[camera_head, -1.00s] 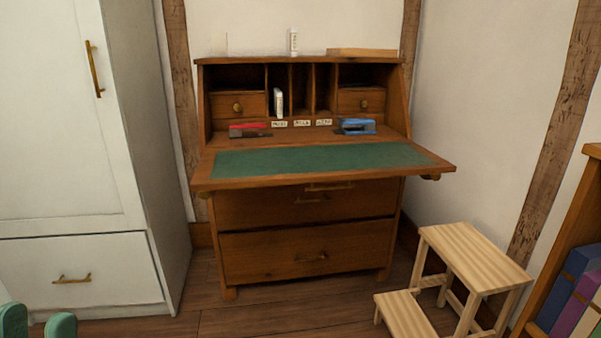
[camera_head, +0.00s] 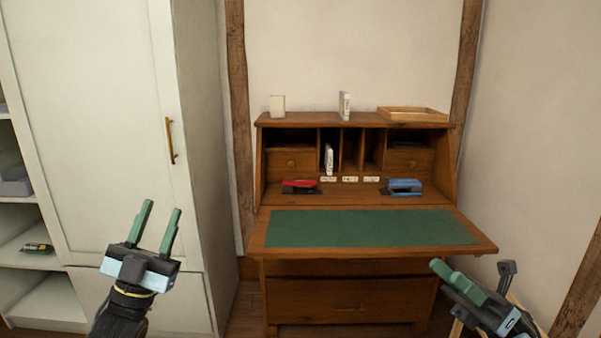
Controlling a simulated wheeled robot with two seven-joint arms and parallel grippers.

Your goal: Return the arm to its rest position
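My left gripper (camera_head: 156,228) is raised in front of the white wardrobe at the lower left. Its two green fingers are apart, with nothing between them. My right gripper (camera_head: 450,274) is at the lower right, in front of the desk's right front corner. Its green fingers point left and overlap in this view, so their gap cannot be judged. No held thing shows at it. The wooden desk (camera_head: 350,255) stands ahead with its green-topped flap lowered, apart from my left gripper.
A red stapler (camera_head: 299,186) and a blue stapler (camera_head: 403,186) lie inside the desk. A white box (camera_head: 277,105), a small white bottle (camera_head: 344,105) and a wooden tray (camera_head: 412,114) are on top. The white wardrobe (camera_head: 100,120) stands left, beside open shelves (camera_head: 45,300).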

